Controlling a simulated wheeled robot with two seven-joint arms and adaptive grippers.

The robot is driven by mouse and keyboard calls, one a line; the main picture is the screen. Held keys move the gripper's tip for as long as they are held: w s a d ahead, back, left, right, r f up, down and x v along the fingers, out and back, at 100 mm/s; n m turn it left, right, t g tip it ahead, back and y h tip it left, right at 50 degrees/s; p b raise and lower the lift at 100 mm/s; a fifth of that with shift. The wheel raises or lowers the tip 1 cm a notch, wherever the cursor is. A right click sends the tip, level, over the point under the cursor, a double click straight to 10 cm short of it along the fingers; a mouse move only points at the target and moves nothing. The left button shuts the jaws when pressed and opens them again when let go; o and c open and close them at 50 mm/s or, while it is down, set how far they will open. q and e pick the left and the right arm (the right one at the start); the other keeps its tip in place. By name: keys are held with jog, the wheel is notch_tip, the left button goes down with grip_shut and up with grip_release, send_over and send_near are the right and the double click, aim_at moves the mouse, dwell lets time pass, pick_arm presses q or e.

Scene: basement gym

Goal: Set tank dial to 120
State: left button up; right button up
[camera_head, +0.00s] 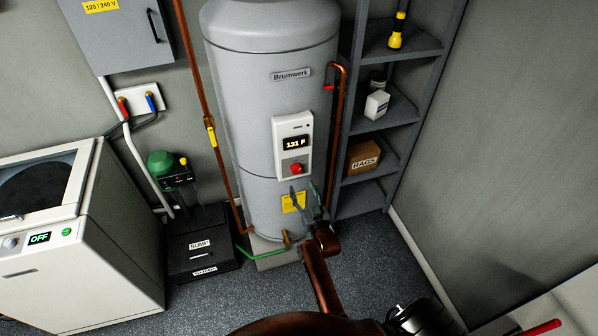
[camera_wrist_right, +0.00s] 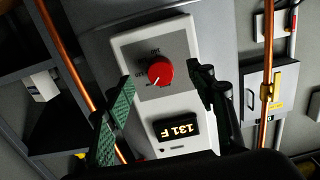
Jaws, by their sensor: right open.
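The grey Brumwerk tank (camera_head: 262,105) stands against the back wall. On its front is a white control panel (camera_head: 306,168) with a dark display (camera_head: 295,143) reading 131 F. Below the display is the red dial (camera_head: 296,169). In the right wrist view the panel is upside down, with the red dial (camera_wrist_right: 160,72) between my fingers and the display (camera_wrist_right: 178,132) below it. My right gripper (camera_head: 305,196) is open and empty, just below the dial in the head view. Its fingers (camera_wrist_right: 160,95) are apart on both sides of the dial, not visibly touching it. My left gripper is not seen.
Copper pipes (camera_head: 334,135) run along both sides of the tank. A shelf (camera_head: 402,50) with a box marked RAGS (camera_head: 362,158) stands at right. A washer (camera_head: 90,250) and a black sump box (camera_head: 203,247) are at left.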

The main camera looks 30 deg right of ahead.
aim_at(297, 172)
jog(key=w, duration=0.2)
jog(key=w+d+r, duration=0.1)
jog(key=w, duration=0.2)
jog(key=w+d, duration=0.1)
jog(key=w, duration=0.1)
jog(key=shift+w+d+r, duration=0.2)
jog(key=shift+w+r, duration=0.2)
